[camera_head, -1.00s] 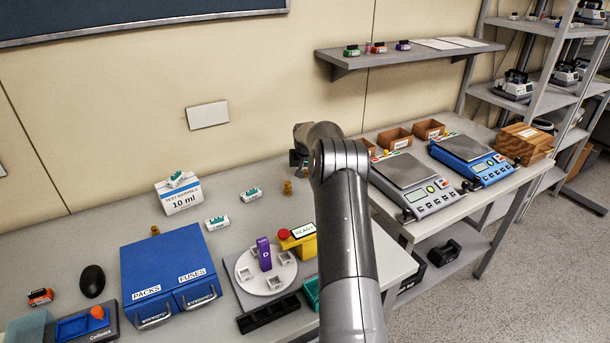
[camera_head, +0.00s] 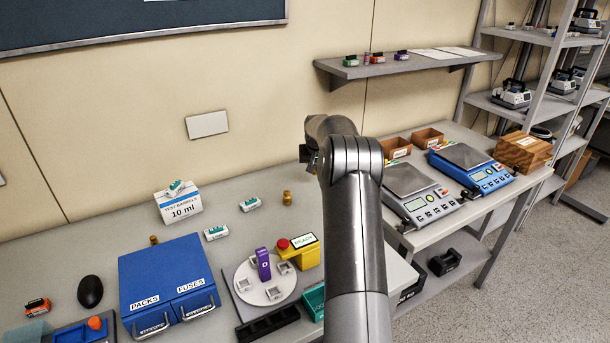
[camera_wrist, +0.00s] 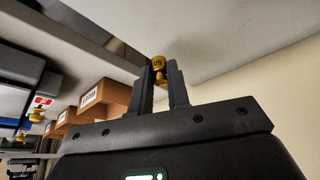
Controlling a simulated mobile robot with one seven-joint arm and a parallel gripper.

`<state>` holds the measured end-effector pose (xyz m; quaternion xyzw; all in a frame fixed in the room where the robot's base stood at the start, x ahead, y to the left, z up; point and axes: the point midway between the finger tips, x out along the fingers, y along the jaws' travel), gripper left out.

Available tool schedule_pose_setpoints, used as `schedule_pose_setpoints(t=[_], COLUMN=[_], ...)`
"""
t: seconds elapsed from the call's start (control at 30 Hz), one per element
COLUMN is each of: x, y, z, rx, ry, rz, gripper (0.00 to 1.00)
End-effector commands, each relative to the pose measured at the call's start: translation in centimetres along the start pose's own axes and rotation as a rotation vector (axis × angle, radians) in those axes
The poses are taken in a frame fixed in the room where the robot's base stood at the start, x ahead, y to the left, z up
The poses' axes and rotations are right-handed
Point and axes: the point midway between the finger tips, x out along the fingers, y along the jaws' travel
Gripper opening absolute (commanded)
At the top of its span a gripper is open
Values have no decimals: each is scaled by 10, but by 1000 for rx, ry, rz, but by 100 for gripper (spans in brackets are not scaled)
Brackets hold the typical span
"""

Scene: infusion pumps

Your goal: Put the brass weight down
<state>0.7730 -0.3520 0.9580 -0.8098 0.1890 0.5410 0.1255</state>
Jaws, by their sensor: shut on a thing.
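A brass weight (camera_wrist: 158,64) with dark markings is held between the fingertips of my gripper (camera_wrist: 159,74) in the wrist view. In the head view my gripper (camera_head: 308,156) is up in front of the wall, above the back of the bench and mostly hidden by my arm. Another brass weight (camera_head: 287,198) stands on the bench below and left of my gripper.
A grey balance (camera_head: 420,195) and a blue balance (camera_head: 470,165) stand right of my arm, with wooden bins (camera_head: 427,138) behind. A wall shelf (camera_head: 400,66) is above. A turntable (camera_head: 268,280) and blue cabinet (camera_head: 172,282) are at left. Bench around the standing weight is fairly clear.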

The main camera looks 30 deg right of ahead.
Motion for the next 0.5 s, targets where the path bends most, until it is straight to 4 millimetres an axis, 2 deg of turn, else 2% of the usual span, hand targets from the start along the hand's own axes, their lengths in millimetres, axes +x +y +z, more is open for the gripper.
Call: schedule_pose_setpoints(t=[0.1,0.23,0.5], x=[-22,-38,-60], y=[25,46,66], z=[5,10,20], rx=[2,2,-15], ry=[2,0,-2], rz=[0,-1,-14], gripper=[0,0,0])
